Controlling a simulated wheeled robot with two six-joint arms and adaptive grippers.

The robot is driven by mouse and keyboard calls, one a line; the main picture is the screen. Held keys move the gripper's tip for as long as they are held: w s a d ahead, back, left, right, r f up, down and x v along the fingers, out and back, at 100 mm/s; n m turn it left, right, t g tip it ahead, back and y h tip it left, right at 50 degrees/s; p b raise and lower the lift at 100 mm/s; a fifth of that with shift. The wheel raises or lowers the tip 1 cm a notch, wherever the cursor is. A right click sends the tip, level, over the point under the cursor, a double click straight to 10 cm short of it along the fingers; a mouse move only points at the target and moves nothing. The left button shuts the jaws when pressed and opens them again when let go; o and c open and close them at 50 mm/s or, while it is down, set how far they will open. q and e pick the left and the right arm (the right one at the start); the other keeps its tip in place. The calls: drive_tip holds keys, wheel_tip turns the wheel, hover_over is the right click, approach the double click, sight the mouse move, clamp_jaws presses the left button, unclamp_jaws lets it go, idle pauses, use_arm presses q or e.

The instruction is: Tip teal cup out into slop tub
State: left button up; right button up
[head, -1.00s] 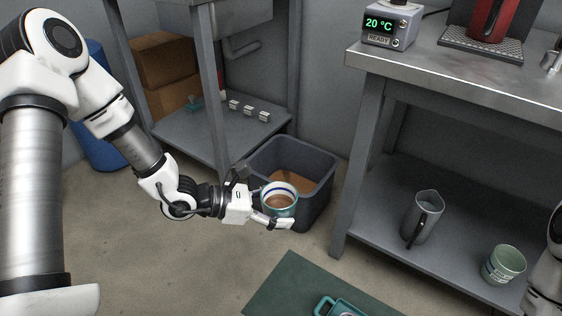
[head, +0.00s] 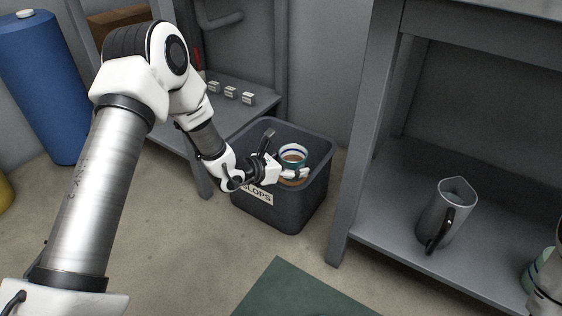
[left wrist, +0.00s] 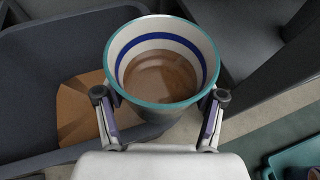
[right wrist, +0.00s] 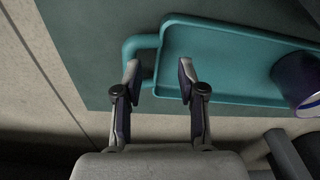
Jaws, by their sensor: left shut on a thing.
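The teal cup (head: 293,154), white inside with a blue band, is held by my left gripper (head: 298,173). It looks about upright in the head view. In the left wrist view the cup (left wrist: 165,97) has brown liquid inside and a finger on each side. The grey slop tub (head: 290,211) stands on the floor with brown liquid in it. The cup shows over the tub's opening in the head view; its height above the rim is hard to tell. My right gripper (right wrist: 159,78) is open and empty, near the handle of a teal tray (right wrist: 215,92).
A steel bench stands at right, its lower shelf (head: 395,225) bearing a grey pitcher (head: 447,215) and a pale green cup (head: 540,272). A green mat (head: 290,295) lies on the floor. A blue cylinder (head: 42,90) stands at left. A bench leg is close right of the tub.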

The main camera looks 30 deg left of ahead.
sight(288, 158)
use_arm(q)
drive_tip(key=shift+w+d+f, duration=0.1)
drive_tip(key=shift+w+f, duration=0.15)
drive_tip(key=shift+w, duration=0.25)
use_arm(e)
drive_tip(key=shift+w+d+f, duration=0.1)
drive_tip(key=shift+w+f, duration=0.15)
drive_tip(key=shift+f, duration=0.05)
use_arm(q)
drive_tip(key=shift+r, duration=0.1)
use_arm(e)
drive_tip(key=shift+r, duration=0.1)
